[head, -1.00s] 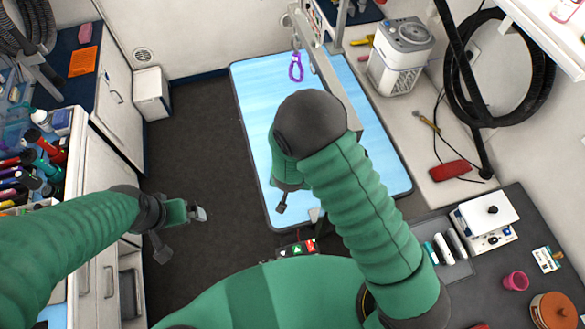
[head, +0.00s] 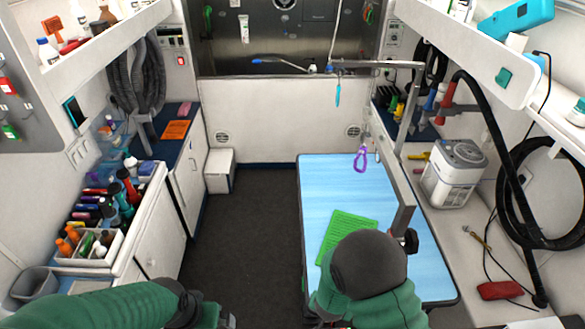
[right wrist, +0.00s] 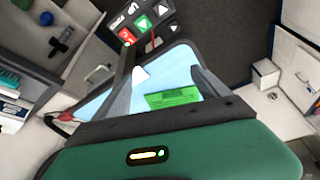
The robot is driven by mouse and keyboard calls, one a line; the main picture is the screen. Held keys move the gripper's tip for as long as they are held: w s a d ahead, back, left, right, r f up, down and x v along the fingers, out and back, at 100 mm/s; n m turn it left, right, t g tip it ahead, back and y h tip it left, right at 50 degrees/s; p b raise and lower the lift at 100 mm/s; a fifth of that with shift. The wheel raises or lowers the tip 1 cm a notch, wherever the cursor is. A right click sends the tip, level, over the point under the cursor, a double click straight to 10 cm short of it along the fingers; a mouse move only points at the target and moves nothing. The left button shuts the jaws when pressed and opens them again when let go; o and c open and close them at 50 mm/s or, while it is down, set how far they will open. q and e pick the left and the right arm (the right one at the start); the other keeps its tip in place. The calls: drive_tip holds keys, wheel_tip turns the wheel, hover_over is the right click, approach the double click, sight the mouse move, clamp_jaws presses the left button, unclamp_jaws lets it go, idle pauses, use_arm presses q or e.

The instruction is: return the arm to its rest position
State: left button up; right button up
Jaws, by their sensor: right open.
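My right arm (head: 372,285) comes up from the bottom of the head view, its dark elbow in front of the near part of the blue grooming table (head: 330,185). The table and a green mat (right wrist: 172,97) lie beyond the fingers. My left arm (head: 110,308) lies low at the left; its gripper (head: 222,318) is partly cut off by the bottom edge, so its jaws are unclear.
The green mat (head: 350,228) lies on the table beside my right elbow. A bottle-filled counter (head: 140,215) is at left. The dark floor (head: 240,225) between is clear.

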drive_tip(key=s+d+f+n+g+y+b, duration=0.1)
drive_tip(key=s+d+n+b, duration=0.2)
drive_tip(key=s+d+b, duration=0.5)
drive_tip(key=s+b, duration=0.2)
drive_tip(key=b, duration=0.9)
drive_tip(key=shift+s+d+f+n+y, duration=0.2)
drive_tip(key=shift+s+d+n+y, duration=0.05)
drive_tip(key=shift+d+n+y, duration=0.15)
drive_tip(key=shift+s+a+r, duration=0.1)
drive_tip(key=shift+a, duration=0.2)
